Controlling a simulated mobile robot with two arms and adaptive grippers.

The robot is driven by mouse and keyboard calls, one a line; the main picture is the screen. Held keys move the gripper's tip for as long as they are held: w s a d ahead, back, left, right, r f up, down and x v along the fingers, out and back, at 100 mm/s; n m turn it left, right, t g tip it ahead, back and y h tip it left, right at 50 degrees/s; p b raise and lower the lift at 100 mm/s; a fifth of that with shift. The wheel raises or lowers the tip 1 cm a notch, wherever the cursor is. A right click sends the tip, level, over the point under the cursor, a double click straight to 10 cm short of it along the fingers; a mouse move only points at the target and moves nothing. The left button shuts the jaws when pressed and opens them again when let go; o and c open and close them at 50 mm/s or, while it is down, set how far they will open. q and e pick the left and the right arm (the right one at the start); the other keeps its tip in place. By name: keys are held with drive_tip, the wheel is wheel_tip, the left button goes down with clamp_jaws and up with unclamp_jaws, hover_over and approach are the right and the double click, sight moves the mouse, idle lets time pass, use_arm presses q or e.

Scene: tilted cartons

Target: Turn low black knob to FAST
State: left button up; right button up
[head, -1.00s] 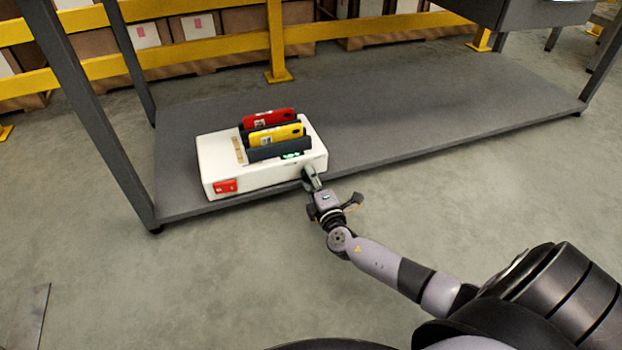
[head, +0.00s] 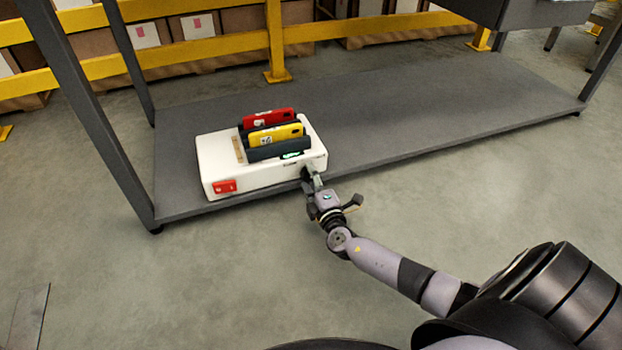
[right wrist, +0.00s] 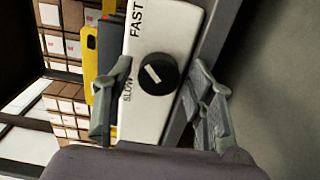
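The black knob (right wrist: 157,73) sits on the white front face of the box (head: 262,178). In the right wrist view its short white mark slants from upper left to lower right. The FAST label (right wrist: 136,18) is above it and the SLOW label (right wrist: 127,90) is left of it, slightly lower. My right gripper (right wrist: 162,75) is open, one finger on each side of the knob; I cannot tell whether either touches it. My left gripper is out of view.
The box stands at the front edge of a grey low shelf (head: 430,110). Red (head: 270,117) and yellow (head: 277,134) packs stand in its top. A red switch (head: 224,187) is on its front left. Dark shelf posts stand left and right; the shelf's right side is clear.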

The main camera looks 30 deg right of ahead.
idle(0.3)
drive_tip(key=v, duration=1.2)
